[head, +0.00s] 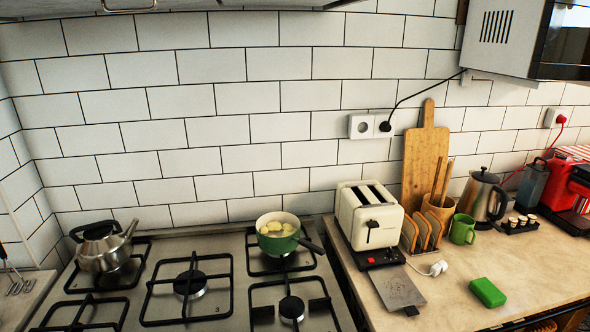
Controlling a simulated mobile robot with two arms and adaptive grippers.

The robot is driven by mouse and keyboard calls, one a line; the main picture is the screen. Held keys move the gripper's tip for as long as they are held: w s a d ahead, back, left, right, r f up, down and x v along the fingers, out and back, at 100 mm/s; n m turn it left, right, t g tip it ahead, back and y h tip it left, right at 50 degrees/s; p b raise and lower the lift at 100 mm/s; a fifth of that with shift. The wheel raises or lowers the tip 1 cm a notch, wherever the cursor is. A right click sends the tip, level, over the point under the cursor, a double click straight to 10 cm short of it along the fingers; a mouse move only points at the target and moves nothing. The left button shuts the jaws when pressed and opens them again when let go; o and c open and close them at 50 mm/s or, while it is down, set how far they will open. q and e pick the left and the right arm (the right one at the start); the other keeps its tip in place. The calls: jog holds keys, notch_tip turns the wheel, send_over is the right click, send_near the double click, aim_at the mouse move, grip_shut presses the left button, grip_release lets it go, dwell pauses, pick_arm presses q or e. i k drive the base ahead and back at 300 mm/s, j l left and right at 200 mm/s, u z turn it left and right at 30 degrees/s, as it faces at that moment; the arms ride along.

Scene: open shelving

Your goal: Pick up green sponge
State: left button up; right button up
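The green sponge (487,292) is a small bright green block lying flat on the beige countertop (545,270), at the lower right of the head view, close to the counter's front edge. Nothing touches it or covers it. Neither my left nor my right gripper shows in the head view.
A white toaster (369,222), a metal plate (398,287), a toast rack (421,232) and a green mug (462,229) stand left of and behind the sponge. A gas stove (212,272) with a kettle (104,247) and green pot (278,236) is at left. Counter around the sponge is clear.

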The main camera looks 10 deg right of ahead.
aim_at(492, 297)
jog(key=z, duration=1.5)
